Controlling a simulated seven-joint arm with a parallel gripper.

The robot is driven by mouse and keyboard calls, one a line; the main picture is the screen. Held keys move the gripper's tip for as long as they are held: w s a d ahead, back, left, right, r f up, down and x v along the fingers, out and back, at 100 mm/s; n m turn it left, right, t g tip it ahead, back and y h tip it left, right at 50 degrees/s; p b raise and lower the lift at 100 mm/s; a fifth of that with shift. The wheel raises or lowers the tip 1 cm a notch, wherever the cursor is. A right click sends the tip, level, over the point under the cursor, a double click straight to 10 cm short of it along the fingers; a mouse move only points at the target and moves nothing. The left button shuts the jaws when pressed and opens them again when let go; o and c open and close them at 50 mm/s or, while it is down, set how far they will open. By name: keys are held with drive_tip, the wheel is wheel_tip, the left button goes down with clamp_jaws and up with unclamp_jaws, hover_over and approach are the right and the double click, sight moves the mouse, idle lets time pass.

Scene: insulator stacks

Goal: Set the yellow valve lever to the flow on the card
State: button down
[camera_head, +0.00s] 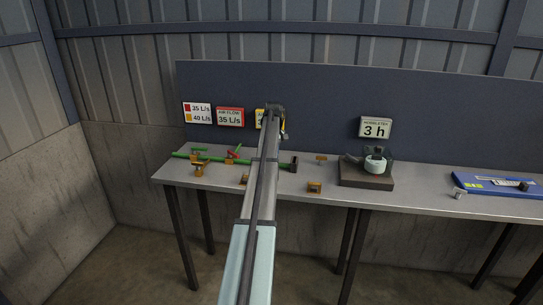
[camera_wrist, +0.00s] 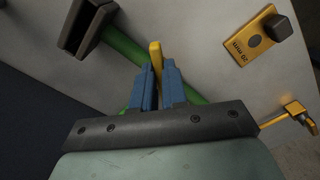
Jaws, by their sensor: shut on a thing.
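In the wrist view the yellow valve lever (camera_wrist: 155,55) stands between the two blue fingers of my gripper (camera_wrist: 158,70), which is shut on it. The green pipe (camera_wrist: 122,45) runs behind the fingers to a dark end block. In the head view the green pipe (camera_head: 184,155) lies along the bench; my arm covers its middle, and I cannot make out the yellow lever there. A red-bordered airflow card (camera_head: 230,117) reads 35 L/s. A card left of it (camera_head: 197,113) shows red with 35 L/s and orange-yellow with 40 L/s. A yellow card (camera_head: 260,119) is mostly hidden by my arm.
A red lever (camera_head: 236,150) is on the pipe to the left. To the right are a dark base with a white round part (camera_head: 375,164), a card reading 3 h (camera_head: 375,128) and a blue tray (camera_head: 500,184).

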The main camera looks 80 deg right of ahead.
drive_tip(key=shift+s+d+n, duration=0.15)
drive_tip(key=shift+d+n, duration=0.1)
drive_tip(key=shift+n, duration=0.65)
drive_tip(key=c, duration=1.2)
unclamp_jaws()
drive_tip(key=shift+o, duration=0.2)
wheel_tip(320, 180, up, 14)
drive_tip(key=shift+f, duration=0.1)
